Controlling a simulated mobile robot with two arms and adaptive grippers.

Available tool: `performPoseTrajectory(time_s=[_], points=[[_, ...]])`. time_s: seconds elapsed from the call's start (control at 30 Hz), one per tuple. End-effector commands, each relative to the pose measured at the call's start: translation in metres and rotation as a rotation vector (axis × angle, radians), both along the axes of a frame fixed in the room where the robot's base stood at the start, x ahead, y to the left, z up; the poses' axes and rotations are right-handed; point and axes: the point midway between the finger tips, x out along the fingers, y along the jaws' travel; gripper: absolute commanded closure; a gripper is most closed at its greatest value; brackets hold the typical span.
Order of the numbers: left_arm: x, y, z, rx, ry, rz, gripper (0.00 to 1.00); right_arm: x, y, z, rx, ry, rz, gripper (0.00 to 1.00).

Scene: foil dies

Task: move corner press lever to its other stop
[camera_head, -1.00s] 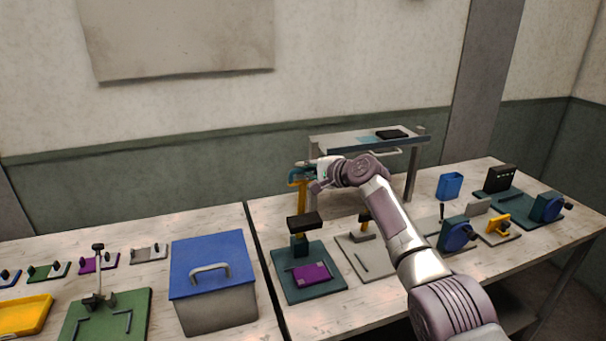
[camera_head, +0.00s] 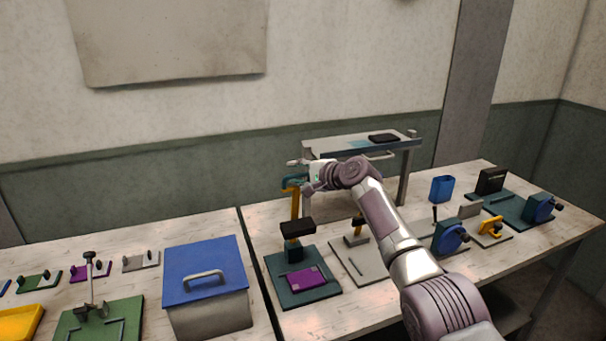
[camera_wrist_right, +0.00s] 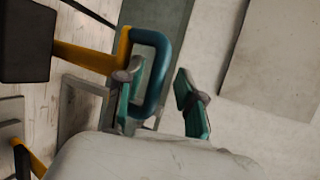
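A press (camera_head: 297,229) with a black head stands on a dark green base (camera_head: 327,290) at the front left of the right table. Its yellow lever (camera_head: 295,203) points up and ends in a teal loop handle (camera_head: 291,181). My right gripper (camera_head: 297,171) is at the handle. In the right wrist view, the gripper (camera_wrist_right: 157,80) is open: its two fingers stand apart on either side of one bar of the loop handle (camera_wrist_right: 163,75). Contact cannot be told. The yellow lever (camera_wrist_right: 88,58) runs left to the black head (camera_wrist_right: 26,42). My left gripper is out of view.
A purple plate (camera_head: 305,279) lies on the press base. A raised shelf (camera_head: 345,146) stands behind my right arm. A grey fixture plate (camera_head: 350,265) and blue-wheeled devices (camera_head: 449,238) stand to the right. A blue-lidded box (camera_head: 205,265) stands to the left.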

Motion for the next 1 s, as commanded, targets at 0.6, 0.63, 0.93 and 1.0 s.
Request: performPoseTrajectory(time_s=[0.6, 0.63, 0.93, 1.0], points=[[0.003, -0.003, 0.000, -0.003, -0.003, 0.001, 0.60, -0.053, -0.049, 0.022, -0.002, -0.004, -0.001, 0.61], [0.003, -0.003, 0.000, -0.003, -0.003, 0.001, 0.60, -0.057, -0.052, 0.024, 0.000, -0.004, -0.002, 0.61], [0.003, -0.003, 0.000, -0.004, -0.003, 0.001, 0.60, -0.081, -0.073, 0.035, -0.001, -0.002, -0.002, 0.61], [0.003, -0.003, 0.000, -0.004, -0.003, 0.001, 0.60, -0.083, -0.075, 0.036, -0.001, -0.003, -0.002, 0.61]])
